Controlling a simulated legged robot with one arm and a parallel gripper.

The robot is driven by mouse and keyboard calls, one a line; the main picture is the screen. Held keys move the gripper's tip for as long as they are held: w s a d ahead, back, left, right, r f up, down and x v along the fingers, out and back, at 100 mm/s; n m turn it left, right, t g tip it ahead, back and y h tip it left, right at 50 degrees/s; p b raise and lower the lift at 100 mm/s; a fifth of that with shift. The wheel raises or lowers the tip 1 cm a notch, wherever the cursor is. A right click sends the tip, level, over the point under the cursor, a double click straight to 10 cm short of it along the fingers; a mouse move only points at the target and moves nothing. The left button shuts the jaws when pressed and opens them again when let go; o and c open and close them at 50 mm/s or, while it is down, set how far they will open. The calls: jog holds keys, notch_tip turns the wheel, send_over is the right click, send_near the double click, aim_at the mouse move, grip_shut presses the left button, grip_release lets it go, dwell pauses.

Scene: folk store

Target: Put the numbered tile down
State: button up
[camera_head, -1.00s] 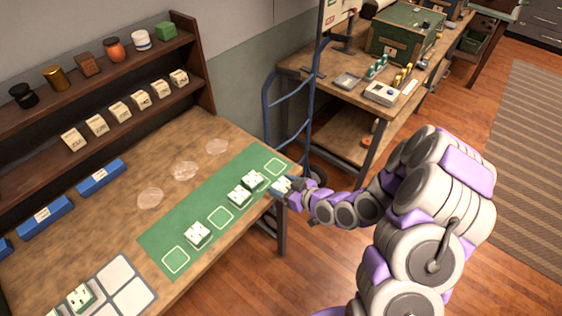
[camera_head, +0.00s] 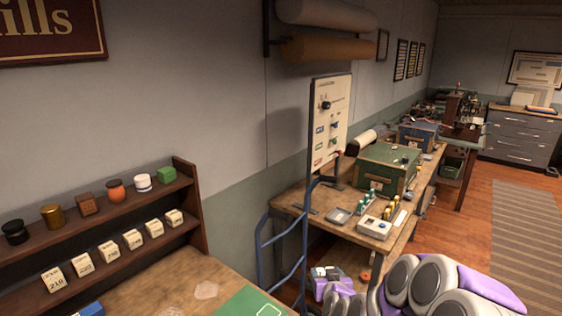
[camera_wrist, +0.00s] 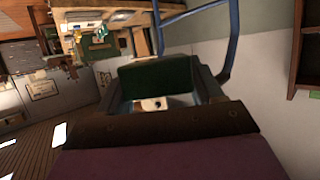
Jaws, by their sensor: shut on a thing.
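My gripper (camera_head: 327,273) is at the lower middle of the head view, raised and to the right of the green mat (camera_head: 240,304). It is shut on a tile. Only the far end of the mat shows, with part of a white-outlined square. The rest of the mat is out of frame.
A blue hand truck (camera_head: 262,240) stands between the wooden table (camera_head: 165,285) and a workbench (camera_head: 300,203). A shelf (camera_head: 120,268) holds jars and several numbered cards. A green box (camera_head: 385,172) sits on the workbench.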

jog(key=shift+d+r+m+h, duration=0.3)
jog(key=shift+d+r+h, duration=0.1)
jog(key=shift+r, duration=0.05)
dwell(0.3)
jog(key=shift+a+f, duration=0.3)
jog(key=shift+f, duration=0.15)
jog(key=s+a+f+n+g+y, duration=0.4)
jog(key=s+a+f+n+y, duration=0.5)
jog(key=s+a+f, duration=0.3)
jog(key=shift+a+f+n+y, duration=0.35)
jog(key=shift+a+y, duration=0.25)
jog(key=shift+a, duration=0.45)
jog(key=shift+w, duration=0.15)
